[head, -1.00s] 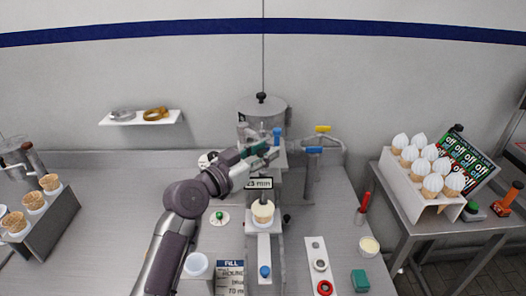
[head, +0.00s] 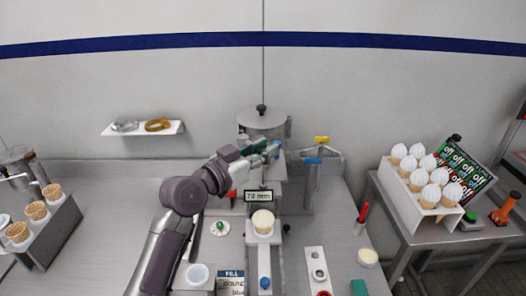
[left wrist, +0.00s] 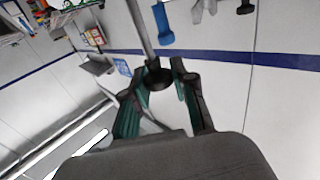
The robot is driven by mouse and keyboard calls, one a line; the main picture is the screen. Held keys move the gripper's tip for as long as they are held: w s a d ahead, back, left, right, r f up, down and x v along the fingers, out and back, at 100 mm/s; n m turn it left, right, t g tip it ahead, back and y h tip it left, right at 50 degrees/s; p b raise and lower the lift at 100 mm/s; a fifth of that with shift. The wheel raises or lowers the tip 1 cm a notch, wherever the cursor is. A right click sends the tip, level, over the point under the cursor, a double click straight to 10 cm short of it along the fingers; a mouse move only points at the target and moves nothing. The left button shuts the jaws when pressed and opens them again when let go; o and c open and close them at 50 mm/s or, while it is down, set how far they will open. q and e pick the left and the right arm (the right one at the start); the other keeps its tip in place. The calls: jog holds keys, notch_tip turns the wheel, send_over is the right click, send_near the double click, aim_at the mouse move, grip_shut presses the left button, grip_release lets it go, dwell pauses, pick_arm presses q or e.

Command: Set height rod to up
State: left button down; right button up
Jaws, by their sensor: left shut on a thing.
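The height rod (left wrist: 142,28), a thin grey rod with a black knob, shows in the left wrist view. My left gripper (left wrist: 158,82) has its green-and-grey fingers shut on the knob. In the head view my left gripper (head: 264,150) is in front of the machine (head: 262,122), and hides most of the rod. A small display (head: 259,196) below it reads seventy-something mm; its last digit is hard to read. A waffle cone (head: 263,221) stands upright in a white holder under the machine. My right gripper is not in view.
Blue (head: 312,161) and yellow (head: 322,140) handles stand right of the machine. A cone rack (head: 57,232) is at the left, and a white stand with several filled cones (head: 429,196) is on the right table. The left countertop (head: 110,210) is mostly clear.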

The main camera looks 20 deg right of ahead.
pick_arm(q)
jog(key=c, duration=1)
grip_release()
jog(key=shift+r, duration=0.3)
jog(key=shift+o, duration=0.2)
jog(key=shift+f, duration=0.1)
jog(key=v, duration=1.2)
